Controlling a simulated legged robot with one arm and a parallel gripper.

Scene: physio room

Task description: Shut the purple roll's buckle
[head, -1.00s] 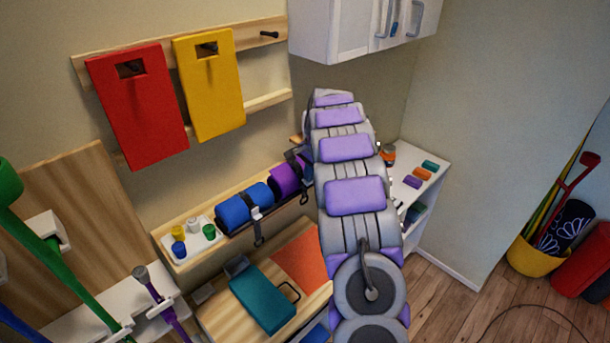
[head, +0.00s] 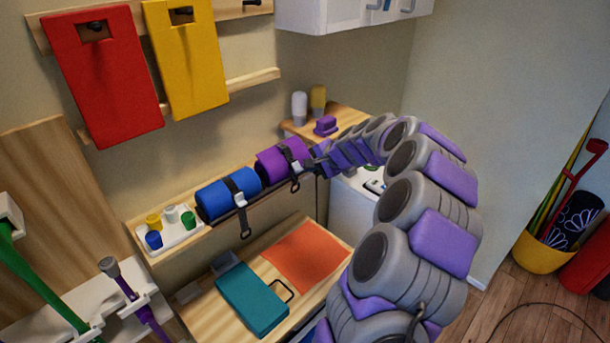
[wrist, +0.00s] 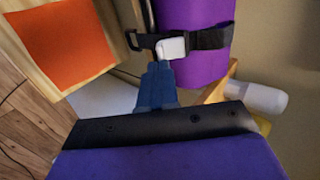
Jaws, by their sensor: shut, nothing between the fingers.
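The purple roll (head: 268,166) lies on the wooden wall shelf with a black strap (head: 285,153) around it. In the wrist view the purple roll (wrist: 207,72) fills the top middle. Its white buckle piece (wrist: 172,47) sits on the black strap (wrist: 212,39), with a dark loop (wrist: 137,41) at the strap's left end. My gripper (wrist: 158,68) is shut and empty, its blue fingertips just below the white piece; I cannot tell if they touch it. In the head view my gripper (head: 317,164) is small beside the roll's right end. Whether the buckle is latched is unclear.
A blue roll (head: 228,195) with its own strap lies left of the purple one. Small coloured cups stand on a white tray (head: 185,238). Below are a teal block (head: 252,298) and an orange sheet (head: 307,255). Bottles (head: 299,107) stand behind my arm.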

